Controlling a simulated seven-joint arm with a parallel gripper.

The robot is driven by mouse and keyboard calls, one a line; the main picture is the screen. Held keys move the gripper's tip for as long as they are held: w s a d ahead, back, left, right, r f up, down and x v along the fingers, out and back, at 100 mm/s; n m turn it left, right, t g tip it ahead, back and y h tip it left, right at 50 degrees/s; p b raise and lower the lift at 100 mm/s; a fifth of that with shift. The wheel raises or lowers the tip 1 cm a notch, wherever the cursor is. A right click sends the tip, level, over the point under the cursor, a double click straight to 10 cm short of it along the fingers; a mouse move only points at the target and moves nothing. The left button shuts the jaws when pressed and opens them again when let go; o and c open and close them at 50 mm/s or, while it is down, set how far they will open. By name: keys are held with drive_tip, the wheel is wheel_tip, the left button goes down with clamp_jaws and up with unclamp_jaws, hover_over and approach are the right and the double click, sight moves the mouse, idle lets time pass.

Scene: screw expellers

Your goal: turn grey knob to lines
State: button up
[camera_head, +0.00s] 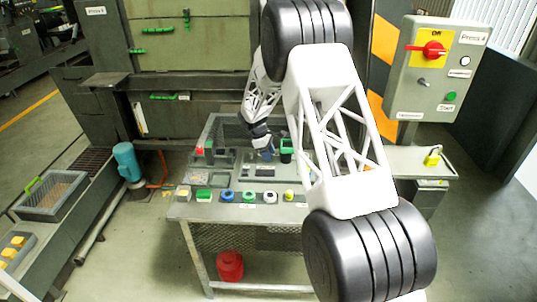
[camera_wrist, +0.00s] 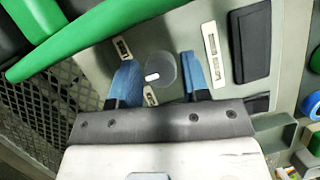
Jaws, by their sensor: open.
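The grey knob (camera_wrist: 161,66) is a round grey disc with a short white mark near its edge, seen in the wrist view on a grey panel (camera_wrist: 185,28). My gripper (camera_wrist: 159,72) has two blue fingers, open, one on each side of the knob; I cannot tell whether they touch it. Small pale plates with dark marks lie around the knob, one at its upper left (camera_wrist: 123,47) and one just below it (camera_wrist: 150,96). A longer pale plate (camera_wrist: 212,52) is to its right. In the head view my gripper (camera_head: 264,148) is low over the bench panel, and the knob cannot be made out.
A green bar (camera_wrist: 95,32) crosses the wrist view's upper left, over wire mesh. A dark pad (camera_wrist: 250,42) lies to the right. In the head view, several coloured knobs line the bench front (camera_head: 215,212). A control box (camera_head: 435,70) with a red switch stands right.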

drive_tip(key=c, duration=0.6)
drive_tip(key=shift+c, duration=0.2)
drive_tip(key=m+g, duration=0.1)
drive_tip(key=m, duration=0.3)
drive_tip(key=shift+y, duration=0.4)
drive_tip(key=shift+m+g+y, duration=0.4)
drive_tip(key=shift+m+g, duration=0.3)
drive_tip(key=shift+m, duration=1)
drive_tip(key=o, duration=0.6)
